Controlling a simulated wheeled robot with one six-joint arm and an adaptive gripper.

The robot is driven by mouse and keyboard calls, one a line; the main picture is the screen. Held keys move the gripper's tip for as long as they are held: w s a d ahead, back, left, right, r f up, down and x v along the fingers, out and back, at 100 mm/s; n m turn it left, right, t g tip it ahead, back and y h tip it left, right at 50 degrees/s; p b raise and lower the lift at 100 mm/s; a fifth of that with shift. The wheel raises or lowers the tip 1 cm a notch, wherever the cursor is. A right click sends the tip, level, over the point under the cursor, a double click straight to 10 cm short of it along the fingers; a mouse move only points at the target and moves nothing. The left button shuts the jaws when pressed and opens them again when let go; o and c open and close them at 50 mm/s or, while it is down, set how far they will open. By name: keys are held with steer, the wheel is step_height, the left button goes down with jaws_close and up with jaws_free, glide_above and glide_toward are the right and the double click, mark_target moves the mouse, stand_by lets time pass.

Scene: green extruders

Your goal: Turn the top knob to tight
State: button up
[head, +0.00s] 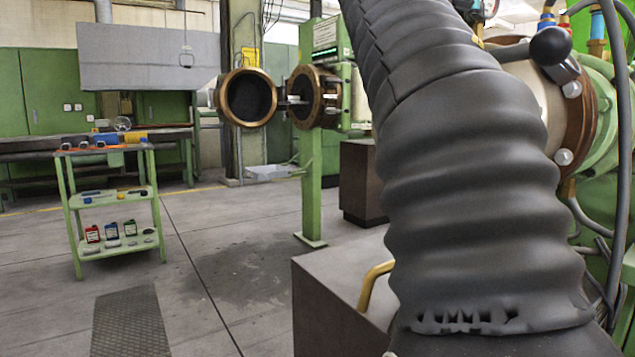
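A black round knob (550,45) sits at the upper right, on a dark block at the rim of a green extruder's (601,105) flanged end. Light bolt heads (563,156) show on the brown flange ring below it. I cannot tell from this view whether this is the top knob or whether it is tight. My arm's grey ribbed sleeve fills the centre right and hides part of the extruder's front. My gripper is not in view.
A dark grey box (318,315) with a yellow handle (372,288) stands close at lower centre. A green cart (112,205) with tools and bottles stands at left. Another extruder with an open round end (249,97) is behind. Floor between is clear. Cables hang at far right.

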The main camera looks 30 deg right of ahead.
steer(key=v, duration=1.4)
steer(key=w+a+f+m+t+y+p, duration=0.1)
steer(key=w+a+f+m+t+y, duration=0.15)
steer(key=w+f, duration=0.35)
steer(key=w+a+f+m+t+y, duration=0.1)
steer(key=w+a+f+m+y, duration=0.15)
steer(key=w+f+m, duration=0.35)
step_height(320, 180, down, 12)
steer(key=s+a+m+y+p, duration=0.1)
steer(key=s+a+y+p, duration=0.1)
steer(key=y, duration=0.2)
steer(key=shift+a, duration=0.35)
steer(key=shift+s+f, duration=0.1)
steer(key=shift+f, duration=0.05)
